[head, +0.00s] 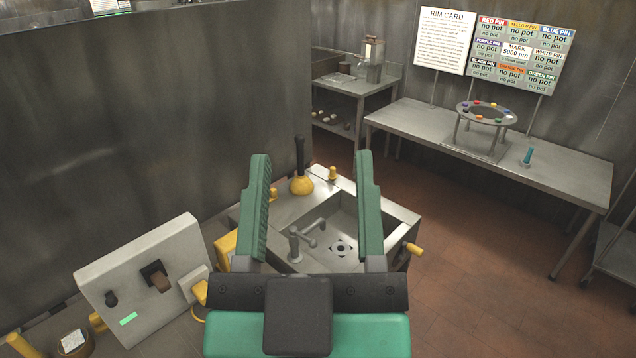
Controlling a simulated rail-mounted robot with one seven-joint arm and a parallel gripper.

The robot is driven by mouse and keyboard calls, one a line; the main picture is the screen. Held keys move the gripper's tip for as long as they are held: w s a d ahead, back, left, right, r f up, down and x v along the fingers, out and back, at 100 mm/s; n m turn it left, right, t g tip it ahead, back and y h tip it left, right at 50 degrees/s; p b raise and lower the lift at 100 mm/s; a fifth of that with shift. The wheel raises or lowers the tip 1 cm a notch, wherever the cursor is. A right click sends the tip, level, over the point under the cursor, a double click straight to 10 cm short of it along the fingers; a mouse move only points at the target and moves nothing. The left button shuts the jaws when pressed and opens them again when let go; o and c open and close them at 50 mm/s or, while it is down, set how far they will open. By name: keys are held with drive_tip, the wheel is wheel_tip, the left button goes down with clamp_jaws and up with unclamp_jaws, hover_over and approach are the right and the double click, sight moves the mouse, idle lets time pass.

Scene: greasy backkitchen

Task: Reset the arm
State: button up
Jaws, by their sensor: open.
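My gripper (313,158) is in the middle foreground of the head view, its two green fingers pointing up and spread wide apart. The gap between the fingers is empty. Behind the gap and lower down is a metal sink (340,222) with a faucet (303,240) and a drain. The gripper's dark crossbar and green body hide the nearest part of the sink unit. No object touches the fingers as far as I can see.
A grey panel with switches (146,280) stands at lower left. A yellow-based plunger (302,184) stands behind the sink. At right, a steel table (560,178) holds a ring stand (487,112) with coloured pins and a teal peg (527,157). The brown floor (470,280) at right is clear.

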drive_tip(key=shift+s+d+r+m+t, duration=0.15)
drive_tip(key=shift+s+r+m, duration=0.1)
drive_tip(key=shift+s+r, duration=0.2)
drive_tip(key=shift+s+d+r+m+t, duration=0.15)
drive_tip(key=shift+s+r+m, duration=0.1)
drive_tip(key=shift+s+r, duration=0.15)
